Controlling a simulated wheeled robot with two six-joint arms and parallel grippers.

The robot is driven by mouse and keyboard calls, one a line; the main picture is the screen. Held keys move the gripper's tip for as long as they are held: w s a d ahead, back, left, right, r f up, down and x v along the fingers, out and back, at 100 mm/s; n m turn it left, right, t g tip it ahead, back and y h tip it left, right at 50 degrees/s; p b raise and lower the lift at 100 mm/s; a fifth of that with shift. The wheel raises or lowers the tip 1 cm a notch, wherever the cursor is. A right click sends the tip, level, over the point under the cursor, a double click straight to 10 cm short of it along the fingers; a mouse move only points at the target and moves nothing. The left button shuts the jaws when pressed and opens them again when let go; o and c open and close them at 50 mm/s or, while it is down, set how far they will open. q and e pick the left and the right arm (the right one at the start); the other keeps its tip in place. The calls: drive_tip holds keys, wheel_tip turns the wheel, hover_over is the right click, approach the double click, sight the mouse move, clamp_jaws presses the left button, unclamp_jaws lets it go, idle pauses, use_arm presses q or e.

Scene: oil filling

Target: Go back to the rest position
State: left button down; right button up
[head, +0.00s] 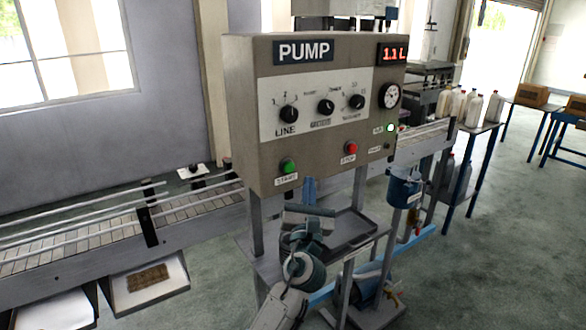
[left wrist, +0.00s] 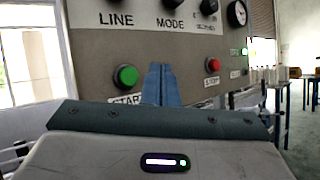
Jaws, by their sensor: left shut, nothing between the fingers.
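My left gripper (head: 308,190) is in front of the pump panel, just below its lower edge in the head view, with its blue fingers pointing up. In the left wrist view the blue fingers (left wrist: 160,84) are pressed together, with nothing between them. They show between the green START button (left wrist: 126,77) and the red STOP button (left wrist: 213,66); I cannot tell the gap to the panel. The pump panel (head: 240,110) has dials, a gauge, a red display (head: 393,54) that seems to read 1.1 L, and a lit green lamp (head: 390,128). My right gripper is not in view.
A conveyor (head: 75,247) with rails runs behind the panel. A metal tray (head: 345,232) sits below the panel, close to my left arm. Green floor at the right is open.

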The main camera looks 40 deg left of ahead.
use_arm(q)
drive_tip(key=w+f+n+g+h, duration=0.2)
drive_tip(key=f+n+h, duration=0.1)
drive_tip(key=f, duration=1.1)
drive_tip(key=w+f+n+g+h, duration=0.2)
drive_tip(key=f, duration=1.2)
drive_tip(key=s+d+f+n+g+h+b, duration=0.15)
drive_tip(key=s+f+n+g, duration=0.5)
drive_tip(key=f, duration=1.05)
drive_tip(key=s+d+f+n+g+h, duration=0.1)
drive_tip(key=s+f+n+h, duration=0.25)
drive_tip(key=s+f, duration=1)
drive_tip(key=s+d+f+n+g, duration=0.1)
drive_tip(key=s+f+n+g, duration=0.2)
drive_tip(key=s+f+n, duration=0.5)
drive_tip(key=s+d+f+n+g+h+b, duration=0.1)
drive_tip(key=s+f+n+g, duration=0.3)
drive_tip(key=s+f+n, duration=0.5)
drive_tip(key=s+f, duration=0.5)
drive_tip(key=s, duration=0.4)
drive_tip(key=s+f, duration=0.5)
drive_tip(key=s, duration=0.5)
drive_tip(key=shift+s+d+f+b, duration=0.15)
drive_tip(key=shift+s+b, duration=0.15)
